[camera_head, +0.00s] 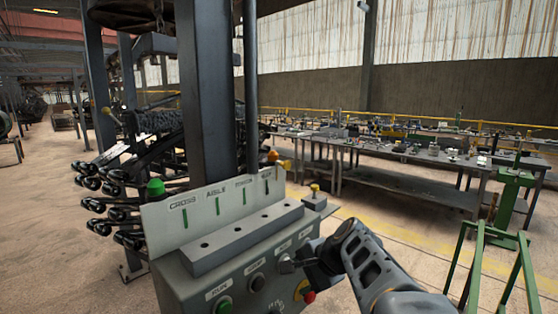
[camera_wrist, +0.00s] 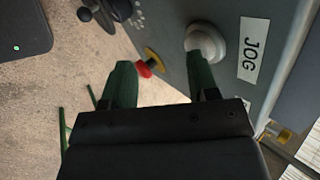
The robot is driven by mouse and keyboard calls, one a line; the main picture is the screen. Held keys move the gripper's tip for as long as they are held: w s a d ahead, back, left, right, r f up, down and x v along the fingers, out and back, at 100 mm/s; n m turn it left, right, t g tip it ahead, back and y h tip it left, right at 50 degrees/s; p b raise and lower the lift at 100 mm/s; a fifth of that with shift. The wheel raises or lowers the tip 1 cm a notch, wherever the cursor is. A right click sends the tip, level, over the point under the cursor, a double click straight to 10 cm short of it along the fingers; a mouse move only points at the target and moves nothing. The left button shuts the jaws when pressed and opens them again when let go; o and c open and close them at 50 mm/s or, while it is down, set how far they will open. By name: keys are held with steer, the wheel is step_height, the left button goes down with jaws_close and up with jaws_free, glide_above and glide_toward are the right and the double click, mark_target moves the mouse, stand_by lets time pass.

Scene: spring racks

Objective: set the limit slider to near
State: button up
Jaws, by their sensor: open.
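My gripper (camera_head: 292,264) is at the front face of the grey control box (camera_head: 215,271), near its right end. In the wrist view its two green fingers (camera_wrist: 160,62) are apart with no object held between them. The right finger overlaps a pale round knob (camera_wrist: 203,38) next to the JOG label (camera_wrist: 254,49); I cannot tell if they touch. A red button (camera_wrist: 147,67) on a yellow base is beyond the gap between the fingers. I cannot make out a slider marked limit or near in either view.
A white upright plate (camera_head: 228,205) with green slots stands behind the box top. A RUN button (camera_head: 224,305) and a black button (camera_head: 257,282) are left of my gripper. Workbenches (camera_head: 420,180) stand behind; a green frame (camera_head: 490,262) is right.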

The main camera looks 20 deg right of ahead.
steer(key=w+d+r+m+t+y, duration=0.1)
steer(key=w+d+r+m+t, duration=0.2)
steer(key=r+m, duration=0.2)
steer(key=w+d+r+m+t+y, duration=0.1)
steer(key=w+d+r+m+t, duration=0.15)
steer(key=r+m, duration=0.2)
steer(key=m+t+y, duration=0.1)
steer(key=m+t, duration=0.3)
steer(key=m, duration=0.3)
glide_toward(289, 165)
steer(key=shift+n, duration=0.25)
steer(key=p+x, duration=0.3)
steer(key=x, duration=0.5)
steer(key=shift+w+a+r+p, duration=0.1)
steer(key=shift+w+a+p, duration=0.15)
steer(key=shift+p, duration=0.15)
steer(key=shift+x, duration=0.95)
jaws_close()
